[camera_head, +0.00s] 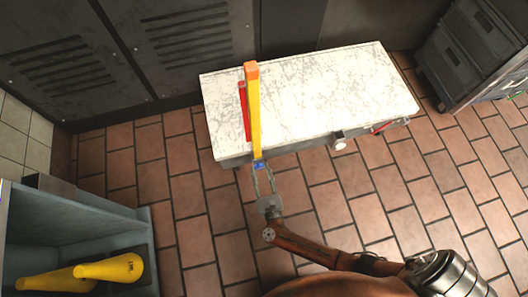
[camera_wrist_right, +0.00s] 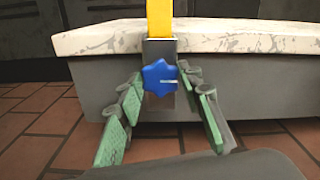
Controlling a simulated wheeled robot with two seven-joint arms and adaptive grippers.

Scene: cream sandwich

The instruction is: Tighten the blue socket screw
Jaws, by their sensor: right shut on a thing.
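The blue socket screw (camera_wrist_right: 160,78) is a lobed knob on a grey bracket (camera_wrist_right: 159,50) at the front edge of the white table. It also shows as a small blue spot in the head view (camera_head: 260,164). A yellow post (camera_head: 255,120) with an orange top (camera_head: 251,69) rises from the bracket. My right gripper (camera_head: 263,174) is at the screw, in front of the table. My left gripper is not in view.
The marbled white table top (camera_head: 330,95) is mostly clear. A red bar (camera_head: 244,112) lies beside the post. A round grey fitting (camera_head: 339,141) is on the table's front. A grey-blue shelf unit (camera_head: 70,225) with yellow objects (camera_head: 110,268) stands at lower left. Dark cabinets (camera_head: 180,45) line the back.

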